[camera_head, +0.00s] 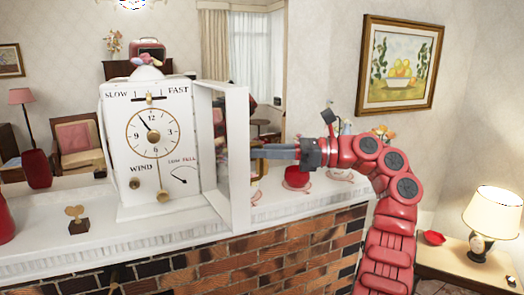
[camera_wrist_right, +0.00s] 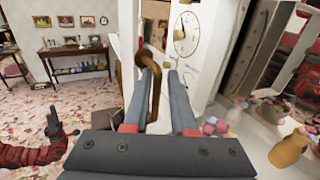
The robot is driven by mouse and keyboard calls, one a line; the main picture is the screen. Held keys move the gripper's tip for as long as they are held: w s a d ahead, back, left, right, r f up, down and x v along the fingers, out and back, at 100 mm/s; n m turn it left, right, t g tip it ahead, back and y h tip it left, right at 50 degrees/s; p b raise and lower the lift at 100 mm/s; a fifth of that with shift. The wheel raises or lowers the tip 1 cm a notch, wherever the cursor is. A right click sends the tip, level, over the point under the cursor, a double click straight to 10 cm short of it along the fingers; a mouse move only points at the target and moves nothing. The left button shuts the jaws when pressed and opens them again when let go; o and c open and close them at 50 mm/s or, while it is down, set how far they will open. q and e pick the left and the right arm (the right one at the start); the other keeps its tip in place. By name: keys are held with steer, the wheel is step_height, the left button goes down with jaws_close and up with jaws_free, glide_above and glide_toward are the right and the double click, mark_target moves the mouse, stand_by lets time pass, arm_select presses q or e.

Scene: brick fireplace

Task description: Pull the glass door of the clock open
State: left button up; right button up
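The white clock (camera_head: 150,140) stands upright on the mantel, with a round dial and small knobs. Its white-framed door (camera_head: 238,160) is swung out from the right side of the clock, at an angle to the face. My right gripper (camera_head: 268,152) is at the door's outer edge. In the right wrist view, a curved brown handle (camera_wrist_right: 154,85) lies between the fingers of the right gripper (camera_wrist_right: 163,85), nearer the left finger. The fingers are apart, with a gap beside the handle. My left gripper (camera_wrist_right: 53,122) shows only at the left of the wrist view; its finger opening is unclear.
The white mantel (camera_head: 290,208) tops a brick fireplace. A small key-like ornament (camera_head: 76,220) stands left of the clock. A red cup (camera_head: 297,177) and figurines stand to the right, near my right arm. A lamp (camera_head: 492,215) stands on the side table.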

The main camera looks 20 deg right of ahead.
steer(key=b+v, duration=0.2)
steer(key=v, duration=1.5)
steer(key=shift+d+b, duration=0.2)
steer(key=shift+b, duration=0.15)
